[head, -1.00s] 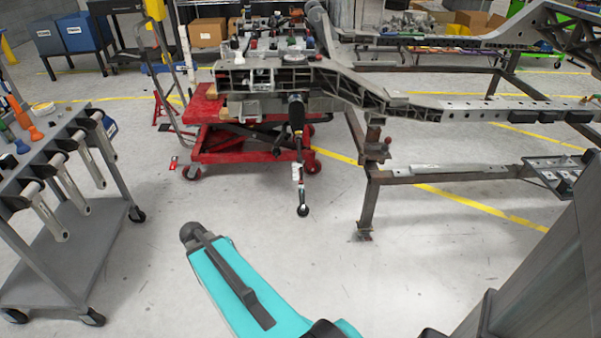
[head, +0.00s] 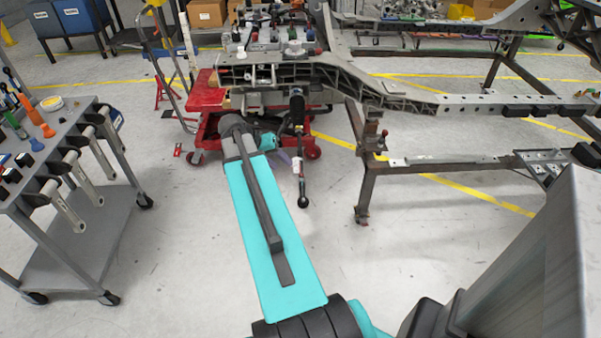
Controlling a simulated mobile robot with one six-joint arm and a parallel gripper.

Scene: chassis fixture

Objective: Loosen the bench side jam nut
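A dark rod assembly (head: 301,180) hangs down from the front of the chassis frame (head: 345,85). It has a black upper part, a thin lower rod with a pale piece on it, and a rounded dark end. A jam nut is too small to make out. My teal arm reaches up the middle of the picture, and its far joint and a small teal link stand just left of the rod in the picture. I cannot tell whether they touch it. My gripper cannot be made out; the far end of the arm is hidden or too small.
A grey tool cart (head: 85,225) stands at left, with several wrenches (head: 68,192) hanging from its side and an orange tool (head: 38,118) on top. A red lift cart (head: 205,105) stands under the chassis. Steel stand legs (head: 366,185) are right of the rod. Floor between is clear.

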